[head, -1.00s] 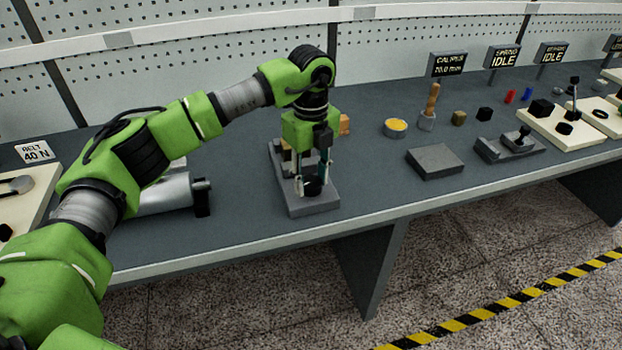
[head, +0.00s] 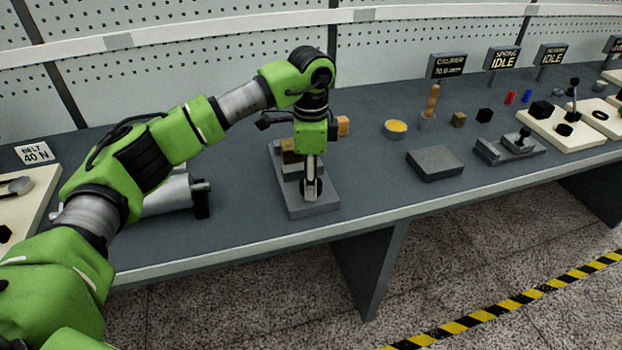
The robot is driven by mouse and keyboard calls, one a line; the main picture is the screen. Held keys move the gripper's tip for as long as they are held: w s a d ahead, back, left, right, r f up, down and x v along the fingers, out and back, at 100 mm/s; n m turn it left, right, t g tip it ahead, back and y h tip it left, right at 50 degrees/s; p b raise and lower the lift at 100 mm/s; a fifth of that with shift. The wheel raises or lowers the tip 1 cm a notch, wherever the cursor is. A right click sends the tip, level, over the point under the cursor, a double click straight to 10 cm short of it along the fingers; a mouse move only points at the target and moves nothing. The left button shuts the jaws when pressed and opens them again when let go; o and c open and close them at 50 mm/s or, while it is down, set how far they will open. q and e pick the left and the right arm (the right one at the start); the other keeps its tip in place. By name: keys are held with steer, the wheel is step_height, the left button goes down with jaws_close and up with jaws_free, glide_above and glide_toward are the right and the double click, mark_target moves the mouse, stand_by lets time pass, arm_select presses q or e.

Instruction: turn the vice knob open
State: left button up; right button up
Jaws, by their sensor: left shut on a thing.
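The vice (head: 318,208) is a grey block-like fixture on the bench, left of the middle in the head view. Brown and pale jaw parts show at its back left, partly behind my gripper. My left gripper (head: 312,194) points straight down over the front part of the vice. It is shut on the dark vice knob, which is mostly hidden by the fingers. My right gripper is not in view.
A silver cylinder (head: 168,196) lies left of the vice. An orange block (head: 343,126) stands behind it. A yellow-filled bowl (head: 396,129) and a grey block (head: 435,163) are to the right. The bench is clear between vice and grey block.

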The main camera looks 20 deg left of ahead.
arm_select(q)
steer(key=shift+n, duration=1.7)
steer(key=o, duration=1.1)
step_height(320, 180, up, 12)
